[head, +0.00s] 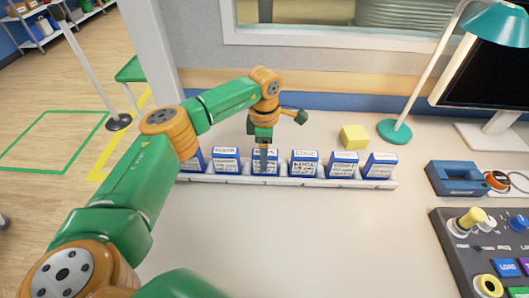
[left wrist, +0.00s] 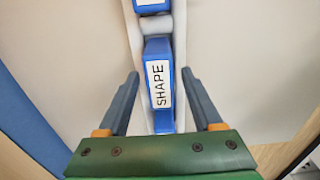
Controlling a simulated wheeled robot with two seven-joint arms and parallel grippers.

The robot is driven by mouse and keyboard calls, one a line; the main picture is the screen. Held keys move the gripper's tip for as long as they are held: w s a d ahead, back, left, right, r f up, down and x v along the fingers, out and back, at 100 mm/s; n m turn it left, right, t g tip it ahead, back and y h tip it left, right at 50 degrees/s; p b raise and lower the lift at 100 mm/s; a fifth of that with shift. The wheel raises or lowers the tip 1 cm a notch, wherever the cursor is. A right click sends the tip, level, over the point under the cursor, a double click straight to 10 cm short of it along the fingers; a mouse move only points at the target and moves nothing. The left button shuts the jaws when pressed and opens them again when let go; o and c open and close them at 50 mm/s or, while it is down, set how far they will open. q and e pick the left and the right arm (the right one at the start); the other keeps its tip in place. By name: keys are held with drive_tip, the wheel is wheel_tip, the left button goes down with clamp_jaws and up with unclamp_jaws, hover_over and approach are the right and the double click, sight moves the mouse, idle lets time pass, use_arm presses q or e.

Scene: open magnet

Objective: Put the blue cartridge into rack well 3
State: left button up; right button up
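Several blue cartridges with white labels stand upright in a row in a long white rack (head: 300,182) on the table in the head view. The leftmost one is partly hidden by my left arm. My left gripper (head: 263,160) points down at the third visible cartridge from the left (head: 265,169). In the left wrist view my left gripper (left wrist: 161,74) is open, with one finger on each side of a blue cartridge (left wrist: 149,50) labelled SHAPE. Gaps show between the fingers and this cartridge. The rack's well numbers cannot be read. My right gripper is not in view.
A yellow cube (head: 354,137) sits behind the rack, near a teal lamp (head: 394,131). At the right are a blue device (head: 457,178), a control panel (head: 480,250) and a monitor (head: 492,85). The table in front of the rack is clear.

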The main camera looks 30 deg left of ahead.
use_arm(q)
wheel_tip(320, 180, up, 12)
drive_tip(key=shift+r, duration=0.2)
